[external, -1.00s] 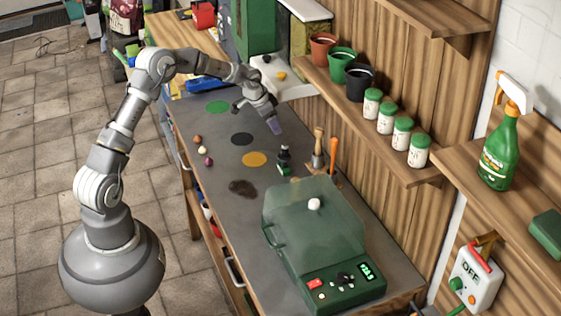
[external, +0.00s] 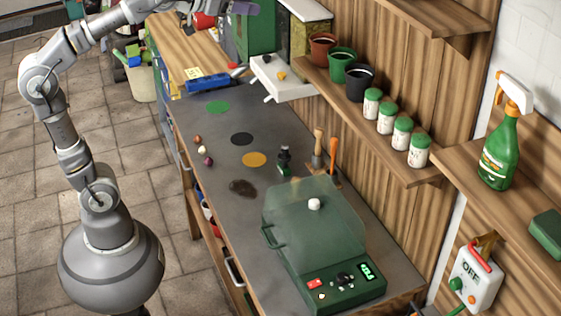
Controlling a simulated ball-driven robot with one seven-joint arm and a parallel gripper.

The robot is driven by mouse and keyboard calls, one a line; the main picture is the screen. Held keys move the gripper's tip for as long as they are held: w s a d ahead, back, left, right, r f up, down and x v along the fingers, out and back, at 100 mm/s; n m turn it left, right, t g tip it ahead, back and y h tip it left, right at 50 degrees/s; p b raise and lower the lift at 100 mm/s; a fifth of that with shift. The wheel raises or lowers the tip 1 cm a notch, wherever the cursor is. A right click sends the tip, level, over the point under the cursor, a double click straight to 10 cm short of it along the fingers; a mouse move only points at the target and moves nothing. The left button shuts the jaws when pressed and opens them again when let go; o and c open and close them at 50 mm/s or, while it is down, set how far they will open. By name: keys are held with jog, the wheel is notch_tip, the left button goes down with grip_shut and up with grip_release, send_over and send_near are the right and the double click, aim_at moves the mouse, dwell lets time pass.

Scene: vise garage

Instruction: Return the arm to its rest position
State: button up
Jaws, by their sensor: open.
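My arm (external: 120,22) reaches up from its round base at the lower left, bends back at the elbow, and extends to the right along the top edge of the external view. My gripper (external: 243,8) is at the top edge, partly cut off, with a purple-grey fingertip showing. It is open, and I see nothing held in it. It is raised well above the workbench, in front of the green cabinet in the picture.
The grey workbench (external: 215,130) carries green, black and orange discs, small bulbs, a dark bottle (external: 284,160) and a green lidded machine (external: 320,240). A wall shelf (external: 395,150) holds pots and jars. A white tray (external: 285,82) juts out at the back.

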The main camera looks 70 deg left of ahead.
jog(key=shift+t, duration=0.5)
jog(key=s+r, duration=0.2)
jog(key=r, duration=0.1)
jog(key=shift+d+r, duration=0.2)
jog(key=shift+r, duration=0.1)
jog(key=shift+s, duration=0.1)
notch_tip(320, 180, down, 8)
jog(key=b, duration=0.8)
jog(key=shift+f, duration=0.2)
